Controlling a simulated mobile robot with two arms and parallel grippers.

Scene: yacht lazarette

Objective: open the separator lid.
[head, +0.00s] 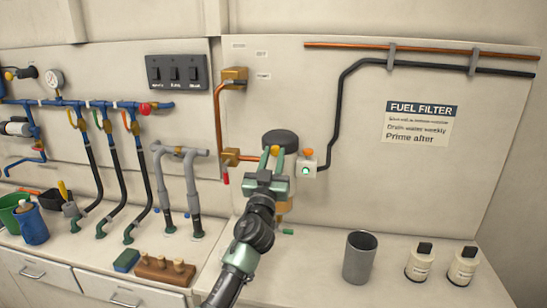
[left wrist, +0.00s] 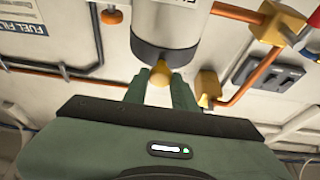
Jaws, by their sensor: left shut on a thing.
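The separator is a pale cylinder with a dark round lid (head: 281,140) on the back wall panel. My left gripper (head: 271,161) is in front of it and hides most of its body in the head view. The left wrist view is turned over, so the pale body (left wrist: 172,20) shows above the dark lid (left wrist: 165,52). A yellow knob (left wrist: 160,72) on the lid's edge is between the fingers of my left gripper (left wrist: 160,90), which is shut on it. The lid appears seated on the body. My right gripper is out of view.
A grey cup (head: 360,258) and two white bottles (head: 419,266) stand on the counter. The counter between gripper and cup is mostly clear.

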